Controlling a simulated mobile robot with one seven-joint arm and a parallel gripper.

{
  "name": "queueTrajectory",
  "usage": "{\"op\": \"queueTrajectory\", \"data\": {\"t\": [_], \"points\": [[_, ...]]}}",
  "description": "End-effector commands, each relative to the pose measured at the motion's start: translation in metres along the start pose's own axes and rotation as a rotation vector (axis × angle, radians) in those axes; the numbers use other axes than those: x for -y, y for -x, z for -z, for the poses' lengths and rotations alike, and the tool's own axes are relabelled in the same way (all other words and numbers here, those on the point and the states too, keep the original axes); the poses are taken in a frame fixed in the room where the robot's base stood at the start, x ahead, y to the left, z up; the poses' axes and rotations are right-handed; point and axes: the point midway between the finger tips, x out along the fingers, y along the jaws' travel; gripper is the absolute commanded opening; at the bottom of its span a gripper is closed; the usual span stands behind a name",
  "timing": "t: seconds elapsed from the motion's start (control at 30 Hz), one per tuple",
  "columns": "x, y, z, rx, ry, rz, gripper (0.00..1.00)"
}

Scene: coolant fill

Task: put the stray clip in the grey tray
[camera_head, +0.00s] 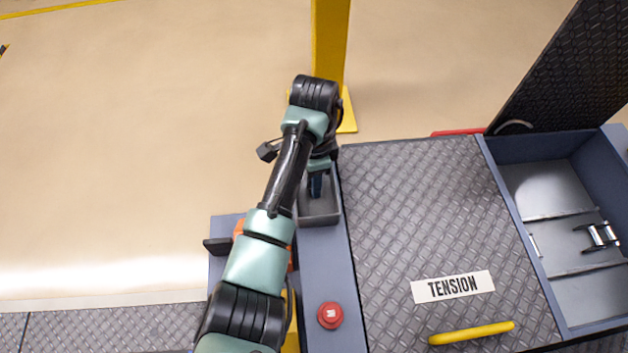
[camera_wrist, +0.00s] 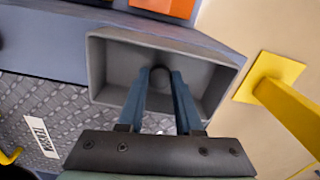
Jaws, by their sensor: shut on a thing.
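The grey tray (camera_head: 321,213) sits on the blue-grey ledge beside the tread-plate cover, and it fills the middle of the wrist view (camera_wrist: 99,65). My gripper (camera_head: 316,190) points down over the tray, its blue fingertips inside the tray's outline. In the wrist view my gripper (camera_wrist: 160,80) is shut on a small dark rounded thing, the clip (camera_wrist: 160,76), held between the fingertips. Most of the clip is hidden by the fingers. I cannot tell whether it touches the tray floor. No other thing shows in the tray.
A yellow post (camera_head: 330,45) stands behind the tray. A red button (camera_head: 330,315) is on the ledge in front. The tread-plate cover (camera_head: 410,210) has a yellow handle (camera_head: 471,333). An open compartment (camera_head: 555,305) at right holds a metal link part (camera_head: 598,236); its dark lid (camera_head: 570,75) is raised.

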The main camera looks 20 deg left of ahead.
Motion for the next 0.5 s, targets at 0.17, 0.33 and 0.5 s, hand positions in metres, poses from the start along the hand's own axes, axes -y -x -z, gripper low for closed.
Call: {"op": "queueTrajectory", "data": {"t": [0.17, 0.33, 0.5], "points": [[-0.0001, -0.0006, 0.0002, 0.000, 0.000, 0.000, 0.00], [0.0001, -0.0020, 0.0003, 0.000, 0.000, 0.000, 0.54], [0.0001, -0.0020, 0.0003, 0.000, 0.000, 0.000, 0.64]]}}
